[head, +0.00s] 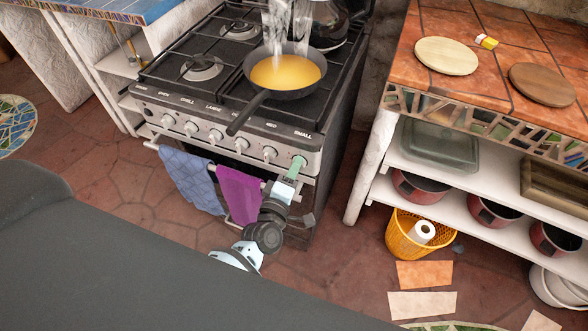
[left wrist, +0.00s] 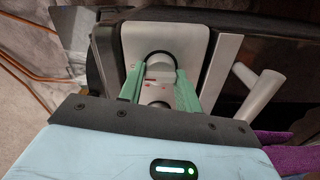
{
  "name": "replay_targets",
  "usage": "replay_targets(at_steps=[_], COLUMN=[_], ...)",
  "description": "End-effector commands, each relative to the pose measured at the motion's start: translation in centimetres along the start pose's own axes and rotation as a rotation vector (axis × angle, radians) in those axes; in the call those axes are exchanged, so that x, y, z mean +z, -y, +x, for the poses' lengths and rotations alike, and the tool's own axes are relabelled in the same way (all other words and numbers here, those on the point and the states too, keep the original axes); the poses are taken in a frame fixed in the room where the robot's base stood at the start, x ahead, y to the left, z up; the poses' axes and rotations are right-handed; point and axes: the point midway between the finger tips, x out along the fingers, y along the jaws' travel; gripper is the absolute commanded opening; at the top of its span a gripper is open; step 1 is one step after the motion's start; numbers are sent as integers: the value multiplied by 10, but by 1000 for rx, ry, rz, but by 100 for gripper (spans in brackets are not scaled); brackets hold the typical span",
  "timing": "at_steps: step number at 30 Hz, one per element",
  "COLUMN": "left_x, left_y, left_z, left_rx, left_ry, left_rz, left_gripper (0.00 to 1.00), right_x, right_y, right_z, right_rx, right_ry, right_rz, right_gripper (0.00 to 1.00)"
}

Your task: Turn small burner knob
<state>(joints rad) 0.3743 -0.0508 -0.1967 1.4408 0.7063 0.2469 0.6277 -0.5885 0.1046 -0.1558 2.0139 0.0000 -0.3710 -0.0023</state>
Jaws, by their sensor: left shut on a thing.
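The small burner knob (left wrist: 160,72) is a round pale knob at the right end of the stove's front panel, under the label SMALL. In the head view it is hidden by my left gripper (head: 297,166), whose green fingers reach the panel there. In the left wrist view the green fingers (left wrist: 160,88) stand on either side of the knob and are shut on it. The other knobs, such as the one labelled MED (head: 270,153), sit in a row to the left. My right gripper is not in view.
A pan (head: 286,77) with yellow liquid stands on the stove (head: 215,100), steaming, its handle over the front edge. A blue towel (head: 190,178) and a purple towel (head: 239,192) hang on the oven rail below. A tiled counter (head: 480,75) with shelves stands right.

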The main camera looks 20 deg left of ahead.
Motion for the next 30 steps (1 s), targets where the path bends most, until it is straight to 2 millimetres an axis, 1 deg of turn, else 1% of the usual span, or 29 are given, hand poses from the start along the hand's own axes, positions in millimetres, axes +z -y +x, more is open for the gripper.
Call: replay_targets(at_steps=[5,6,10,11,20,23,30], left_x=[0,0,0,0,0,0,0], left_y=[0,0,0,0,1,1,1], left_z=[0,0,0,0,-2,-10,-47], left_rx=[0,0,0,0,-1,-1,-2], left_ry=[0,0,0,0,0,1,1], left_rz=[3,3,2,2,1,1,2], left_gripper=[11,36,53,55,55,55,55], right_x=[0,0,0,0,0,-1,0], right_y=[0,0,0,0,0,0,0], right_z=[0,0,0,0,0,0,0], right_rx=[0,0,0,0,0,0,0], right_ry=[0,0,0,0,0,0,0], right_rz=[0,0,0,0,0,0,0], right_gripper=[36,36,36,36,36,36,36])
